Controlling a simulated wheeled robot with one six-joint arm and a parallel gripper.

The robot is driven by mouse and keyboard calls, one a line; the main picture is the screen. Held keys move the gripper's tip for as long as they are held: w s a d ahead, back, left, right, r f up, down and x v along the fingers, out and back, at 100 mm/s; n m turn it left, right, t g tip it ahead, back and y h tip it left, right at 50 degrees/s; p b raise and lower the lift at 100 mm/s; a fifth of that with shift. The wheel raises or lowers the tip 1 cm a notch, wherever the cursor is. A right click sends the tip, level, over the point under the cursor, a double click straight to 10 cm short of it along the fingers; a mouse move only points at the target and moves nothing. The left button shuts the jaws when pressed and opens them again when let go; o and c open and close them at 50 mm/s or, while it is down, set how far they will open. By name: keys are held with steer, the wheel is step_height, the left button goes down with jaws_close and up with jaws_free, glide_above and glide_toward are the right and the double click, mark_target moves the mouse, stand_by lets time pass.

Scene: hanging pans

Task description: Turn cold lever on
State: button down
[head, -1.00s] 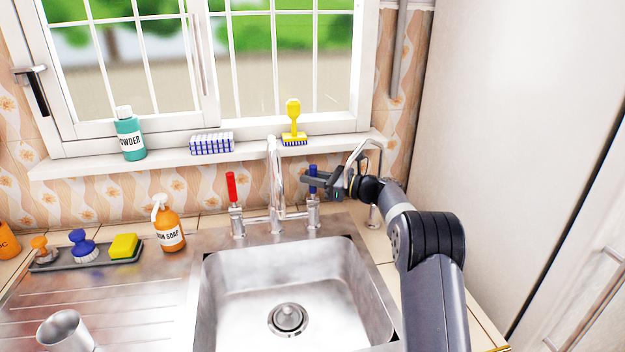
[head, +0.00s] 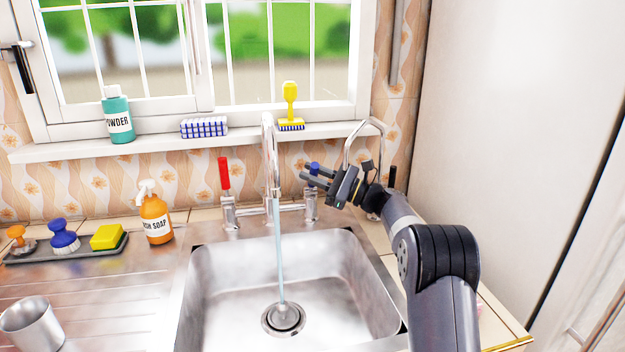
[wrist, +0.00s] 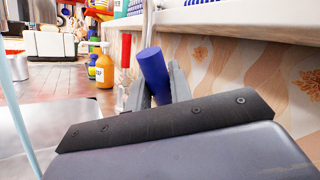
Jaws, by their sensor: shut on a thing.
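The blue-handled cold lever (head: 314,167) stands on the right side of the tap, above its chrome valve (head: 311,203). My gripper (head: 312,176) reaches it from the right and is shut on it. In the wrist view the blue lever (wrist: 154,75) sits between the two grey fingers and leans to the left. The red-handled lever (head: 224,173) stands upright on the left side of the tap. A stream of water (head: 279,250) runs from the spout (head: 270,150) into the sink, down to the drain (head: 284,318).
The steel sink (head: 225,290) lies below the tap. A soap bottle (head: 156,218) stands on the left, by a tray with a yellow sponge (head: 107,237) and brushes. A metal cup (head: 32,325) is at front left. A curved chrome pipe (head: 352,145) rises behind my gripper.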

stand_by(0.4)
steer(key=c, duration=1.3)
jaws_free()
steer(key=shift+s+d+f, duration=0.15)
steer(key=shift+d+f, duration=0.05)
steer(key=shift+d, duration=0.35)
steer(key=d+r+v, duration=0.1)
steer(key=r+v, duration=0.2)
steer(key=v, duration=1.2)
steer(key=shift+s, duration=0.15)
steer(key=shift+d, duration=0.1)
